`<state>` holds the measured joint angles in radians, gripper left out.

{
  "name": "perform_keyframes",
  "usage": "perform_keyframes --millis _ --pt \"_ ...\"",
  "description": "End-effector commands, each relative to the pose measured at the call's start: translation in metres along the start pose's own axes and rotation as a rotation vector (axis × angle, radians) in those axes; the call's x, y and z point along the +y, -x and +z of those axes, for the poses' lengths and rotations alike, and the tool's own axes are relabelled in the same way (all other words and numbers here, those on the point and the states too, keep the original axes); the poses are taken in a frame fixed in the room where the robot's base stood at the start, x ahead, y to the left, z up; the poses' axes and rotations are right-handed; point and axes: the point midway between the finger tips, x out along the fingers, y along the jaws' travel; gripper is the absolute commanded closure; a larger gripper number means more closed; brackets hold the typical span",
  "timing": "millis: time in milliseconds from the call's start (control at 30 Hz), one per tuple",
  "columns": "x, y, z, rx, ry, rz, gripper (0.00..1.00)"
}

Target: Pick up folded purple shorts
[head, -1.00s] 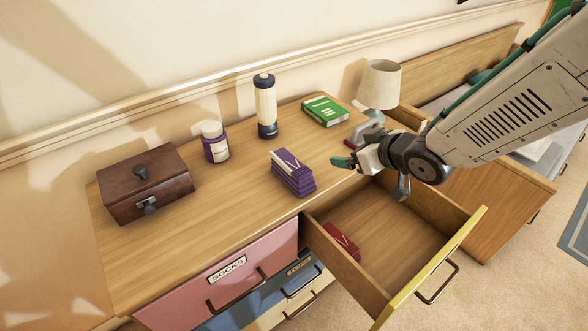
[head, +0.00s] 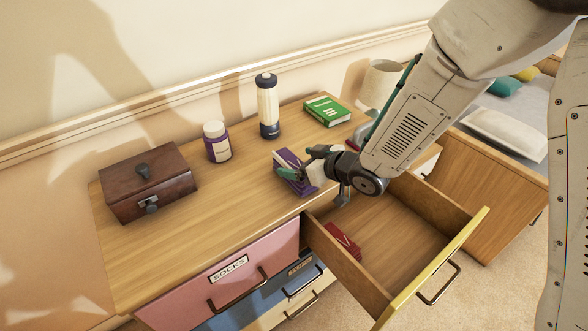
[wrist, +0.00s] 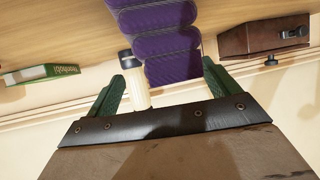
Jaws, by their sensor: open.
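The folded purple shorts (head: 290,163) lie as a stacked bundle on the dresser top, partly hidden by my gripper in the head view. In the wrist view the purple bundle (wrist: 165,40) shows its rounded folds, ahead of and between the two green fingers. My gripper (head: 300,174) is at the near right side of the shorts. In the wrist view my gripper (wrist: 165,88) is open, its fingers wide apart, with nothing held. I cannot tell whether a finger touches the shorts.
The open yellow-fronted drawer (head: 400,235) holds a red folded item (head: 342,240).

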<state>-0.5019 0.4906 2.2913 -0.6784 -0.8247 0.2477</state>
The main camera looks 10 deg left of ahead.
Motion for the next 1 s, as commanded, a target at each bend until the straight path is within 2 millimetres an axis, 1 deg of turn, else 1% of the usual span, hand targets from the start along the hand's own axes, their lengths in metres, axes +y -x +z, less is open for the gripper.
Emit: perform_keyframes --millis 167,200,267,300,367,400,733,800,867,1000 --pt "0.0 -0.001 0.0 -0.001 0.0 0.0 0.12" --pt "0.0 -0.001 0.0 -0.001 0.0 0.0 0.15" --pt "0.0 -0.001 0.0 -0.001 0.0 0.0 0.32" --pt "0.0 -0.001 0.0 -0.001 0.0 0.0 0.43" --pt "0.0 0.0 0.0 -0.001 0.0 0.0 0.6" --pt "0.0 0.0 0.0 -0.001 0.0 0.0 0.62" --pt "0.0 0.0 -0.001 -0.001 0.001 0.0 0.63" --pt "-0.001 0.001 -0.004 0.0 0.001 -0.001 0.73" --pt "-0.001 0.003 -0.008 0.0 0.002 -0.001 0.73" --pt "-0.002 0.009 -0.022 0.002 0.003 -0.002 0.74"
